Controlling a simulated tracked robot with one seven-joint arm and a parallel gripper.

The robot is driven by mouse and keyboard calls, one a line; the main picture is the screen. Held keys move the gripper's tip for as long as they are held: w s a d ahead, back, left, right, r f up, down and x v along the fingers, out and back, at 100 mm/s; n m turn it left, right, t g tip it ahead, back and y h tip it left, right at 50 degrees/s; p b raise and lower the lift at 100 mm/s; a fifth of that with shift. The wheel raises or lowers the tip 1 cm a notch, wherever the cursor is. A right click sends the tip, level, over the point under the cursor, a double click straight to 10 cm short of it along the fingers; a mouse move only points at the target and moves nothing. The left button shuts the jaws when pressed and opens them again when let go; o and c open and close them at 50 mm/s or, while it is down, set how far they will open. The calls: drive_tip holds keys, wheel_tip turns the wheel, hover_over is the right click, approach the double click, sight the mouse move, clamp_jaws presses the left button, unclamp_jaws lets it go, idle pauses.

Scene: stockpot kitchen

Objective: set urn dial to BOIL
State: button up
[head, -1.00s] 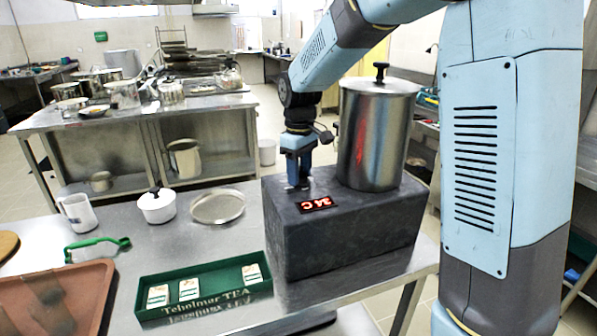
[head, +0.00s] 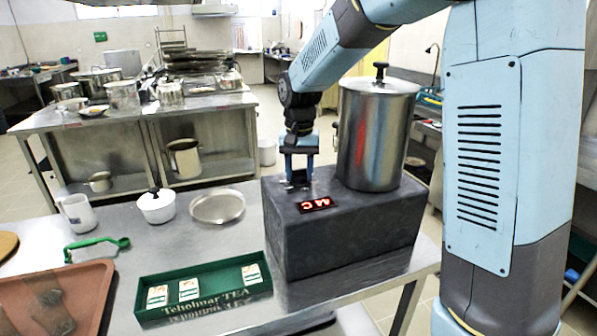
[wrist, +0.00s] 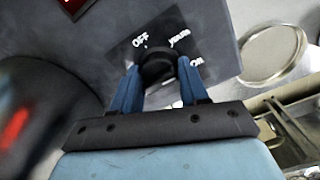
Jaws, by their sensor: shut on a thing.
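The urn (head: 372,135) is a steel pot with a lidded top, standing on a dark grey block (head: 340,240). Its dial (wrist: 158,62) is a dark round knob on a black label plate in the wrist view. The plate reads OFF to the upper left; another word at the upper right and one partly covered at the right are hard to read. My gripper (head: 299,184) is at the block's top left of the urn, pointing down, and also shows in the wrist view (wrist: 160,76). It is shut on the dial, one finger on each side. The dial's pointer direction is unclear.
A red lit display (head: 317,204) sits on the block near my gripper. A green tea tray (head: 205,300), a round metal plate (head: 218,207), a white lidded pot (head: 156,206) and a white jug (head: 77,213) stand on the steel table to the left.

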sight(299, 169)
drive_tip(key=m, duration=0.5)
drive_tip(key=shift+m, duration=0.4)
idle(0.4)
drive_tip(key=o, duration=1.1)
drive_tip(key=shift+c, duration=0.2)
drive_tip(key=shift+r, duration=0.1)
wheel_tip(299, 169, up, 14)
drive_tip(key=shift+f, duration=0.2)
